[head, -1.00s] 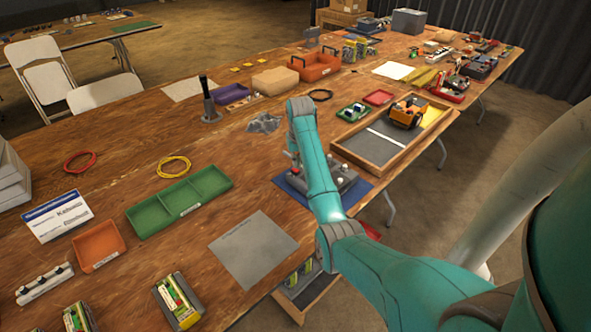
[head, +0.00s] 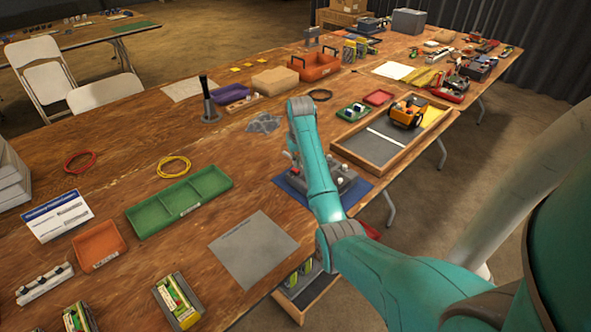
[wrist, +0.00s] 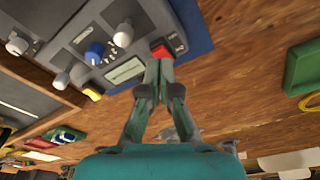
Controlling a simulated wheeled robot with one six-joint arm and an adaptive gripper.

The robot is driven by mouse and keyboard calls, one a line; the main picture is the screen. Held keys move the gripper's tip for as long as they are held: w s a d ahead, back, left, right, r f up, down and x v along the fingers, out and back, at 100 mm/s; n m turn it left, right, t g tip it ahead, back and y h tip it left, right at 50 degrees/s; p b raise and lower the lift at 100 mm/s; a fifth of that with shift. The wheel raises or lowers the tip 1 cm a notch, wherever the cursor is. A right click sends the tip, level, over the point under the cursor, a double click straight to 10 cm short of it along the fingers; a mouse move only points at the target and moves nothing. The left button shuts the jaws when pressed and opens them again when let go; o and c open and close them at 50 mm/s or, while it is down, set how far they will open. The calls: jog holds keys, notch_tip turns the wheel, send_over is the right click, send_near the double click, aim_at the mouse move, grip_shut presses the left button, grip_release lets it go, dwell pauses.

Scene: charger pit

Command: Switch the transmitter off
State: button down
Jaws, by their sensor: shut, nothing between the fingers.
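The transmitter (wrist: 150,20) is a grey box with white-topped sticks, a blue knob (wrist: 94,52), a small display (wrist: 125,70), a yellow button (wrist: 92,94) and a red switch (wrist: 161,51). It lies on a blue mat (wrist: 194,28). In the head view the transmitter (head: 347,187) is partly hidden behind my arm. My gripper (wrist: 160,66) is shut and empty, its tips right at the red switch in the wrist view. I cannot tell whether they touch it. In the head view my arm hides most of the gripper.
A wooden tray (head: 372,147) with an orange vehicle (head: 406,111) stands beyond the transmitter. A grey sheet (head: 253,249) and a green tray (head: 180,202) lie to the left. The table's front edge runs close by the blue mat. Bare wood lies left of the transmitter.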

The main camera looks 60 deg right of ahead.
aim_at(297, 170)
jog(key=shift+f, duration=1.05)
dwell(0.8)
jog(key=shift+r, duration=3.5)
